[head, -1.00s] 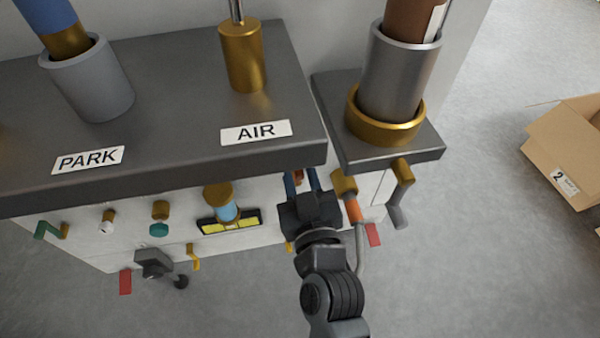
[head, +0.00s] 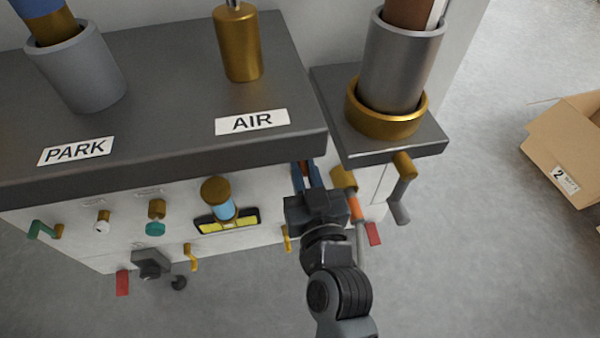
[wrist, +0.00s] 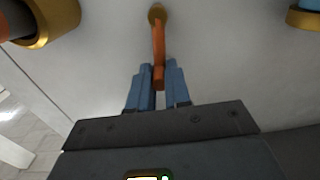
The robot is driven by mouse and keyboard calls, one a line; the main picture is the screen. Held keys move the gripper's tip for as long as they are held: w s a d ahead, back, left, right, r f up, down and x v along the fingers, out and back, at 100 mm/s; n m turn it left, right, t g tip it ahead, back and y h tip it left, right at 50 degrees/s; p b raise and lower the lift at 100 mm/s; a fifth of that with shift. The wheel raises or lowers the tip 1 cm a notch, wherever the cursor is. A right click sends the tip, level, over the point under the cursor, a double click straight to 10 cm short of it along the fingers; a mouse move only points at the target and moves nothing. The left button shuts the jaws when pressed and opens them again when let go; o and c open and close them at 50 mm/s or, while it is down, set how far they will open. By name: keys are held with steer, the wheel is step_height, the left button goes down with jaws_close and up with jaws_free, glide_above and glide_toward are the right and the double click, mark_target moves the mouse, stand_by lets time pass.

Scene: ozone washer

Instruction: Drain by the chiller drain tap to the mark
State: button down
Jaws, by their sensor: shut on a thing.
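My gripper (head: 305,170) is at the front of the white cabinet, below the dark top's right corner. In the wrist view its blue fingers (wrist: 160,88) are shut on the lower end of an orange lever (wrist: 158,45). The lever hangs from a brass stub (wrist: 157,14) on the cabinet face; I see no label naming it. A brass-capped blue cylinder (head: 226,209) with a yellow-and-black plate (head: 240,221) is on the front, left of my gripper. I cannot make out a level mark on it. The lever is mostly hidden in the head view.
A brass and orange fitting (head: 345,180) is close right of my gripper. A brass-grey crank (head: 400,190) is further right. Several small taps line the front at left. The dark top (head: 180,110) overhangs the front. A cardboard box (head: 565,150) stands on open floor at right.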

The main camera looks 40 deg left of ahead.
steer(key=shift+w+d+f+m+b, duration=0.3)
steer(key=shift+w+d+m+b, duration=0.15)
steer(key=shift+m, duration=0.85)
steer(key=shift+w+d+f+m+b, duration=0.3)
steer(key=shift+w+f+m+b, duration=0.15)
steer(key=shift+m, duration=0.85)
steer(key=shift+w+d+f+m+b, duration=0.2)
steer(key=shift+w+d+m+b, duration=0.25)
steer(key=shift+m, duration=0.85)
steer(key=shift+s+a, duration=0.1)
steer(key=c, duration=1.1)
jaws_free()
steer(key=shift+b+v, duration=0.5)
steer(key=shift+v, duration=3.4)
